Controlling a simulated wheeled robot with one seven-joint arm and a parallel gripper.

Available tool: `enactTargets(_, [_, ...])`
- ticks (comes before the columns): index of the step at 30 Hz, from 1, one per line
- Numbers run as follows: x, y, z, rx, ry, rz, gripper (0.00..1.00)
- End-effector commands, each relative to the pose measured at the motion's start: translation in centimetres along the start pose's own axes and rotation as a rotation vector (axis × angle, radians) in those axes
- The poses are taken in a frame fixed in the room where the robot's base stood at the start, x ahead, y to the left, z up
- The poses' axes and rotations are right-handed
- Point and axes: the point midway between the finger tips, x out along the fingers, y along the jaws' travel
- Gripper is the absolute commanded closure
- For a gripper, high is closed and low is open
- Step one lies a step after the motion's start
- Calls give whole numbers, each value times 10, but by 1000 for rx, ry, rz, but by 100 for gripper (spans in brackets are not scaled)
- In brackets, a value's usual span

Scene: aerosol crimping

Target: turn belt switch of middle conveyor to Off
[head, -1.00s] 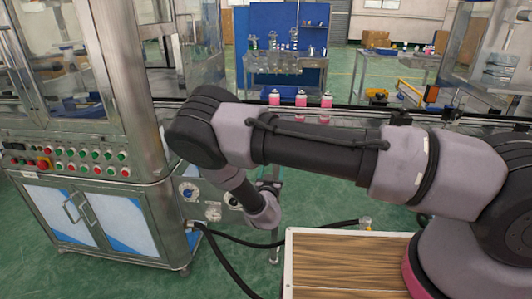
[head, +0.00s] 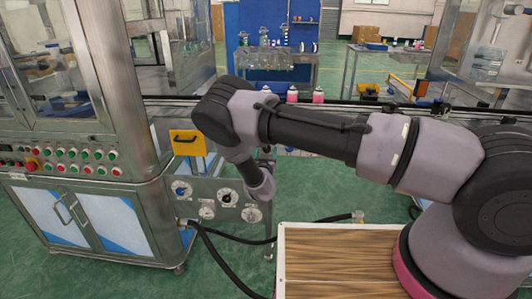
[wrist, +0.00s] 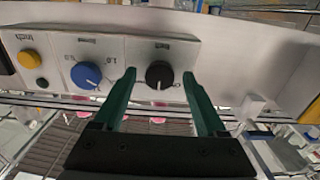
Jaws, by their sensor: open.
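The belt switch is a round black knob (wrist: 159,75) with a pale pointer mark, on a grey control panel (wrist: 225,50) in the wrist view. The panel's lettering appears upside down, and the small labels around the knob are hard to read. My gripper (wrist: 159,79) is open, with one green finger on each side of the knob. I cannot tell whether either finger touches it. In the head view, my arm hides the gripper and the switch.
A blue knob (wrist: 86,75) and a yellow button (wrist: 30,58) sit left of the switch on the panel. In the head view, a steel machine cabinet (head: 100,215) with green and red buttons stands left. Dials (head: 228,197) are below my forearm. Black hoses cross the green floor.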

Motion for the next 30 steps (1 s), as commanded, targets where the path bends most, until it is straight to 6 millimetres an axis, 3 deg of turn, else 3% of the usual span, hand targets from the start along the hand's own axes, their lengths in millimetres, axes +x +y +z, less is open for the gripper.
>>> enactTargets(3, [0,0,0,0,0,0,26])
enactTargets(4, [0,0,0,0,0,0,34])
enactTargets(9, [0,0,0,1,0,0,99])
enactTargets(20, [-1,0,0,-43,-1,-1,100])
enactTargets(30, [-1,0,1,-272,-1,0,100])
